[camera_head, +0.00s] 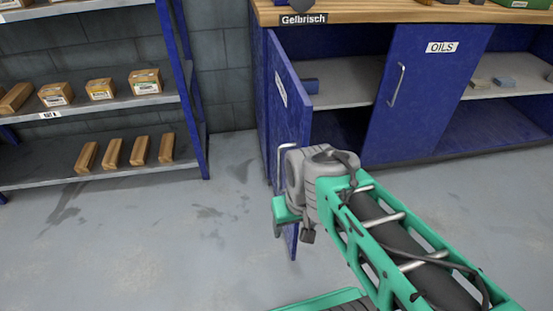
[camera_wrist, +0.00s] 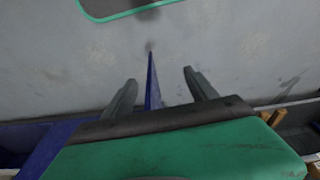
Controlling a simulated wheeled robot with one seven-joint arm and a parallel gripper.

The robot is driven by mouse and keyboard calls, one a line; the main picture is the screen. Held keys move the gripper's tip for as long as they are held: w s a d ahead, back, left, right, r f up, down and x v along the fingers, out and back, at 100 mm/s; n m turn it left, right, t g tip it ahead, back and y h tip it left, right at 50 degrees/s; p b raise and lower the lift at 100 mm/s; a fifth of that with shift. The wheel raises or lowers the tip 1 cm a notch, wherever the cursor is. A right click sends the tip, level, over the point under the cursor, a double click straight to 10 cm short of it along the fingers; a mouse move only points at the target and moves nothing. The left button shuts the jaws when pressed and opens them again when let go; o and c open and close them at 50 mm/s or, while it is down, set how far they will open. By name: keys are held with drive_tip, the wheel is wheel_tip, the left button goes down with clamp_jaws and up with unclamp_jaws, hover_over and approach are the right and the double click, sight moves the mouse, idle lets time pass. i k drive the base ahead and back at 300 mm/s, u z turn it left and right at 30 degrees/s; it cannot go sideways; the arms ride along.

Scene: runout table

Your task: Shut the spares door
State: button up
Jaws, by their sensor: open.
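A blue cabinet door (camera_head: 287,100) stands swung open at the left end of the cabinet, seen nearly edge-on. Its white label is too slanted to read; the other door in view is marked OILS. A pale bar handle (camera_head: 280,165) is on its outer face. My gripper (camera_head: 287,222) is at the door's free edge, its fingers mostly hidden in the head view. In the wrist view my gripper (camera_wrist: 160,88) is open, with the door edge (camera_wrist: 152,88) between its two fingers, apparently nearer the left one. I cannot tell whether either touches it.
The OILS door (camera_head: 425,85) stands right of the open bay, with another open bay beyond it. A wooden worktop (camera_head: 370,14) labelled Gelbrisch tops the cabinet. A shelf rack (camera_head: 110,104) with several cartons stands at left. Bare floor (camera_head: 170,245) lies between the rack and my arm.

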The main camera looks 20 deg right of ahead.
sight(290, 107)
drive_tip(key=u, duration=0.1)
drive_tip(key=k, duration=0.35)
drive_tip(key=u, duration=1.3)
drive_tip(key=i, duration=0.75)
drive_tip(key=z, duration=0.1)
